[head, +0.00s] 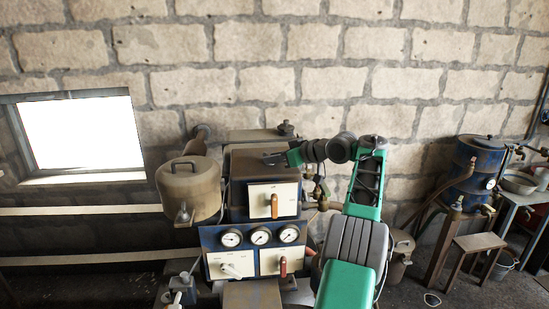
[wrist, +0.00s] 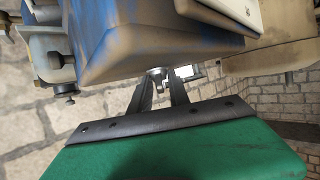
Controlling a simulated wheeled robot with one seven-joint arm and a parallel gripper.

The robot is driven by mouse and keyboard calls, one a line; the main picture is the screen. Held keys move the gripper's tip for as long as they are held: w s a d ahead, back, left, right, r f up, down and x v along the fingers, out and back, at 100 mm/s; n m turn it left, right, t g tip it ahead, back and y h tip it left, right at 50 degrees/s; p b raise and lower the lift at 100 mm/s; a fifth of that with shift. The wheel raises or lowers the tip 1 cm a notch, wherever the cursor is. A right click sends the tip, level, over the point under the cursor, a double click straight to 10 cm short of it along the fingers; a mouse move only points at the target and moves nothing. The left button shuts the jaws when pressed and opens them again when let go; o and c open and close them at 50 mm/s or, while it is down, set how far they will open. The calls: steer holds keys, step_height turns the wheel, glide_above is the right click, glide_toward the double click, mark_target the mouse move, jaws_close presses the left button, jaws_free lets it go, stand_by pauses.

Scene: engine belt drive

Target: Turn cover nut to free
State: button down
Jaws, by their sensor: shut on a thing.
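The cover nut (wrist: 157,73) is a small grey metal piece at the edge of the worn brown and blue cover box (wrist: 125,40) in the wrist view. My gripper (wrist: 160,84) reaches it with two dark fingers, one on each side, and is shut on it. In the head view my gripper (head: 274,158) is at the top of the cover box (head: 249,162), and the nut is too small or hidden to make out there.
Below the box are a white panel with an orange handle (head: 275,206) and three round gauges (head: 261,236). A tan lidded tank (head: 188,186) stands to the left. A blue tank (head: 469,172) and a small stool (head: 478,243) are at the right.

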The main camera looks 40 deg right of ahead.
stand_by(0.4)
steer(key=c, duration=1.3)
jaws_free()
steer(key=shift+o, duration=0.2)
steer(key=v, duration=0.7)
steer(key=shift+s+d+r, duration=0.1)
steer(key=shift+s+r, duration=0.05)
steer(key=shift+s, duration=0.2)
